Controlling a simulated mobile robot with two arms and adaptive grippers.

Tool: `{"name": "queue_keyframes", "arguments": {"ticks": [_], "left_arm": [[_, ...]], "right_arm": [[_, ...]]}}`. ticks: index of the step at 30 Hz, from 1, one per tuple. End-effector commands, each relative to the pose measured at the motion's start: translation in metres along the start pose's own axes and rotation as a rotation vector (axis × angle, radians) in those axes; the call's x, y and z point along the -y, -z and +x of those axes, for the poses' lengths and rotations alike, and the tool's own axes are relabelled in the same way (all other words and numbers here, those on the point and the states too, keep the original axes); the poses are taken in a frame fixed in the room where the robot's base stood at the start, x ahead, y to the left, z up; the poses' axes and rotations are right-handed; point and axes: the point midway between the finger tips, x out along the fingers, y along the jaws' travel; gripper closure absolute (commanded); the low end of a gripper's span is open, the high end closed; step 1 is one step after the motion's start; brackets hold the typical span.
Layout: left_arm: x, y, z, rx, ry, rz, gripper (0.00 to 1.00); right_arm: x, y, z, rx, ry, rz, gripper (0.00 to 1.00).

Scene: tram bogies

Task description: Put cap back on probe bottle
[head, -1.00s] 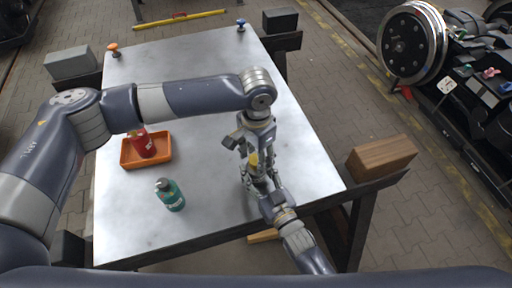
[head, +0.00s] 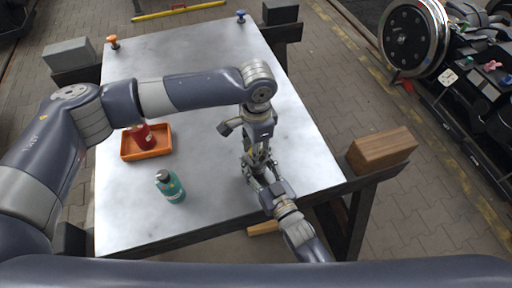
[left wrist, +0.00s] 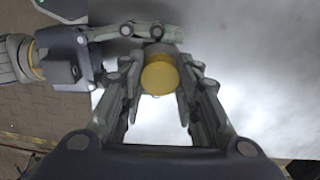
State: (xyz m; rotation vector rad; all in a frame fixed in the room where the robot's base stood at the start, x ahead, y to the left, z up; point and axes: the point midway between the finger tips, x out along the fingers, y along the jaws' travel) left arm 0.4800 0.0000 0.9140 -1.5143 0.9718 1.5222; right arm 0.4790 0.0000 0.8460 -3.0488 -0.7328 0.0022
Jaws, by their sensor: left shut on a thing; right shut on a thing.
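A round gold cap (left wrist: 160,76) sits between the fingers of my left gripper (left wrist: 158,92), which is shut on it. In the head view my left gripper (head: 258,154) points down over the table's right front part, and the cap is hidden there. My right gripper (head: 256,175) comes in from the front, just below the left one. In the left wrist view my right gripper (left wrist: 142,32) is shut on a grey bottle body (left wrist: 160,49), right behind the cap. The bottle is mostly hidden. I cannot tell whether cap and bottle neck touch.
A green bottle with a grey cap (head: 170,187) stands on the grey table (head: 215,205). A red container (head: 141,136) is in an orange tray (head: 160,150). The table's far half is mostly clear.

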Motion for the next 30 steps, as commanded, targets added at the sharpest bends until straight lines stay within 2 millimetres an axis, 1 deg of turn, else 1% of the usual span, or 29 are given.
{"name": "queue_keyframes", "arguments": {"ticks": [3,8,9,11,19,22,30], "left_arm": [[0.000,0.000,0.000,-0.001,-0.001,0.163,0.98],[0.000,0.000,0.000,0.000,0.000,0.174,0.98],[0.000,0.000,0.000,0.000,0.000,0.173,0.63],[0.000,0.000,0.000,0.000,0.000,0.173,0.49],[0.000,0.000,0.000,0.000,0.000,0.171,0.49],[0.000,0.000,-0.003,-0.001,0.000,0.171,0.49],[0.000,0.001,-0.037,-0.002,0.001,0.172,0.49]], "right_arm": [[0.000,-0.001,0.000,0.002,0.000,0.000,1.00],[0.000,-0.001,0.000,0.002,0.000,0.000,1.00],[0.000,-0.001,0.000,0.002,0.000,0.000,1.00],[0.000,-0.001,0.000,0.002,0.000,0.000,1.00],[0.000,-0.001,0.000,0.002,0.000,0.001,1.00],[0.000,-0.001,0.000,0.002,0.000,0.001,1.00],[0.000,-0.001,0.000,0.002,0.000,0.001,1.00]]}}
